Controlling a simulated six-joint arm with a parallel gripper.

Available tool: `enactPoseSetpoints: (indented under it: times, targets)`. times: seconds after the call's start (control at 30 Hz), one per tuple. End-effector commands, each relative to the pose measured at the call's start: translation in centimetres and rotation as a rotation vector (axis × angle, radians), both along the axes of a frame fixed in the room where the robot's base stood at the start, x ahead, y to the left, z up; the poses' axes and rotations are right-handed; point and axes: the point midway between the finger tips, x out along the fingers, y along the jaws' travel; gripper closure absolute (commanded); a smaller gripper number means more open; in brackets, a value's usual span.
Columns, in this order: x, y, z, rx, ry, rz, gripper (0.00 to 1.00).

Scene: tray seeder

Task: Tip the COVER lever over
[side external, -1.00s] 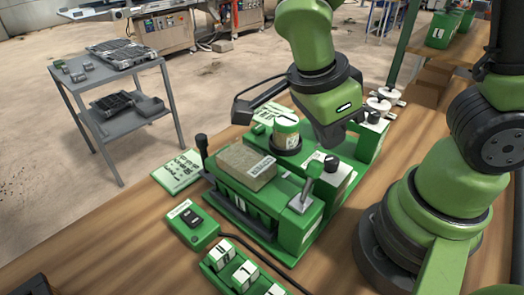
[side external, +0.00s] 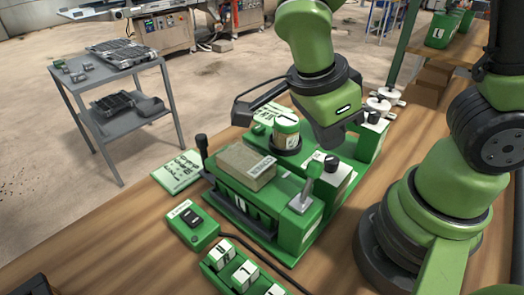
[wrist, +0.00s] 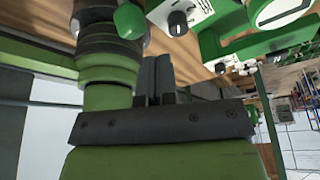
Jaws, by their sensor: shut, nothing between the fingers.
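A lever with a green grip (side external: 309,188) stands up from a grey plate (side external: 302,203) at the near right end of the green seeder machine (side external: 298,232). Its label is too small to read, so I cannot confirm it says COVER. My gripper (side external: 330,146) hangs above and behind the lever, apart from it. In the wrist view my gripper's dark fingers (wrist: 155,75) are together with nothing between them. A green rounded knob (wrist: 129,20) shows beyond the fingers there; it may be the lever's grip.
A brown block (side external: 246,166) lies on the machine, with a labelled jar (side external: 286,132) behind it. A black dial (side external: 331,164) is right of the lever. A switch box (side external: 192,224) and labelled blocks (side external: 243,272) sit in front.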

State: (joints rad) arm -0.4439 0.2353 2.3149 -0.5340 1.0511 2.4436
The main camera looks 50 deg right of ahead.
Motion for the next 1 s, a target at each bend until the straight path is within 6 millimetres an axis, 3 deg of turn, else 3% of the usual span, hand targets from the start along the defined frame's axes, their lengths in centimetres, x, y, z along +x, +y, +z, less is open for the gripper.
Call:
enactPoseSetpoints:
  times: [0.7,1.0]
  targets:
    - [0.0,0.0,-3.0,0.000,0.001,0.000,1.00]
    - [-0.1,0.1,-3.3,0.002,0.004,0.000,1.00]
